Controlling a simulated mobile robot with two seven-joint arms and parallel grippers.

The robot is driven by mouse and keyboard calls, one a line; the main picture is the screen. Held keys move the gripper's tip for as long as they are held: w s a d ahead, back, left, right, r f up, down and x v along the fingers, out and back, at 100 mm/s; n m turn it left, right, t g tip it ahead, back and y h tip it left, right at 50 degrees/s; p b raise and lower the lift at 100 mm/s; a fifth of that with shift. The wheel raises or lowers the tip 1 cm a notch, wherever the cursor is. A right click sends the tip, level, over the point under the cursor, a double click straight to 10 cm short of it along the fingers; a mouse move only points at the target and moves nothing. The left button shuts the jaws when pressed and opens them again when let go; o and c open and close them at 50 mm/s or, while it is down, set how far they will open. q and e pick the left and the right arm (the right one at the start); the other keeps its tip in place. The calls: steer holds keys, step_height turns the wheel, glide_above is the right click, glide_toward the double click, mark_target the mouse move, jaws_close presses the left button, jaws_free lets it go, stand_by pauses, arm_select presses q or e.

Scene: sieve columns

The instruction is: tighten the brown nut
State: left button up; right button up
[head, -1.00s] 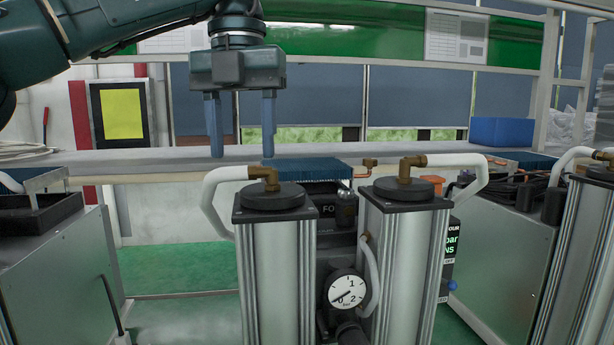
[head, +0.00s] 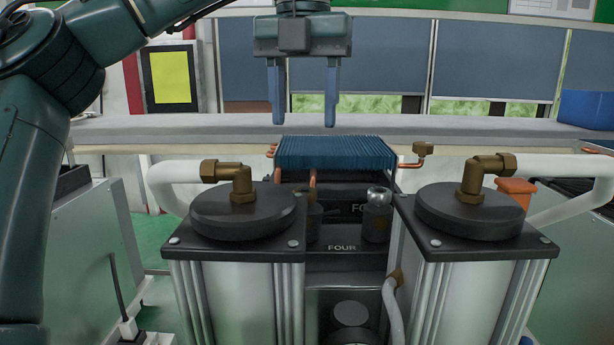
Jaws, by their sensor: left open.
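Two sieve columns with black caps stand in front of me. A brown nut (head: 209,171) sits on the elbow fitting of the left column (head: 235,290), where a white hose joins it. Another brown nut (head: 507,163) sits on the fitting of the right column (head: 470,290). I cannot tell which one the task means, or whether either is loose. My left gripper (head: 303,122) is open and empty, fingers pointing down. In the picture it is above the blue finned cooler and between the two fittings, higher than both nuts. My right gripper is not in view.
The blue finned cooler (head: 336,153) with copper pipe ends lies behind the columns. A dark unit marked FOUR (head: 342,247) fills the gap between them. White hoses (head: 170,180) arch outward. A long pale shelf (head: 400,124) runs behind, with a blue bin (head: 587,109) at right.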

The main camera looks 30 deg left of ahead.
mark_target(305, 190)
arm_select(q)
step_height(305, 190, down, 10)
steer(key=shift+w+f, duration=0.1)
stand_by(0.4)
steer(key=shift+c, duration=0.2)
steer(key=c, duration=0.9)
steer(key=shift+c, duration=0.2)
